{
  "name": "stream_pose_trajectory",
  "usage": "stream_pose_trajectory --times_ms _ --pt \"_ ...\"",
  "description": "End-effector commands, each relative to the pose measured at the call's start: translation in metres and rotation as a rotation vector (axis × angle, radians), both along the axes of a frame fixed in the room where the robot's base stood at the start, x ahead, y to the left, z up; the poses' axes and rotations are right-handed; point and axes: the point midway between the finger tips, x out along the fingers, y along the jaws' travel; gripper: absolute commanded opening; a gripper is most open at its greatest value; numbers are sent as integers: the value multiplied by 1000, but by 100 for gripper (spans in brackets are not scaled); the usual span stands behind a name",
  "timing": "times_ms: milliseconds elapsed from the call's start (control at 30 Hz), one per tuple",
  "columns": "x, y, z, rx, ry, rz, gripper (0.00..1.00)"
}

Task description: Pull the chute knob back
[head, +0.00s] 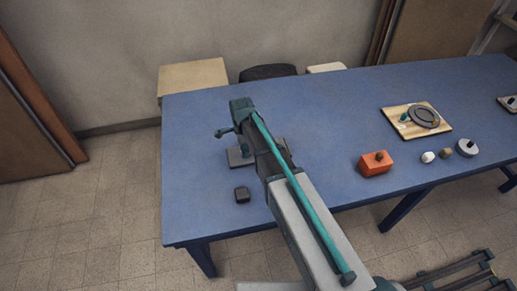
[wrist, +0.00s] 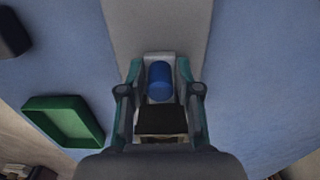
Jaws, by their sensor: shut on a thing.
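In the wrist view my gripper (wrist: 159,82) has its two teal-and-grey fingers on either side of a blue cylinder, which I take to be the chute knob (wrist: 159,80). The gripper is shut on it. A light grey strip (wrist: 157,25) runs away behind the knob. A dark block-like part (wrist: 160,122) shows between the fingers, nearer the camera; I cannot tell what it is. In the head view my arm covers the knob and most of the gripper. Part of a grey plate (head: 238,157) shows beside the arm on the blue table.
A dark block (head: 242,194) lies on the blue table (head: 320,120), near the arm. A green tray (wrist: 65,120) is left of my gripper in the wrist view. An orange block (head: 376,163), a white piece (head: 428,157) and a wooden board (head: 400,127) stand to the right.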

Motion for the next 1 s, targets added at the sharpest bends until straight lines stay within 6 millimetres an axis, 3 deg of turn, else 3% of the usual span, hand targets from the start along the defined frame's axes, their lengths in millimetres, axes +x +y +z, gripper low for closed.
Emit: stream_pose_trajectory --times_ms 1000 --pt "-10 46 0 1 -1 1 14"
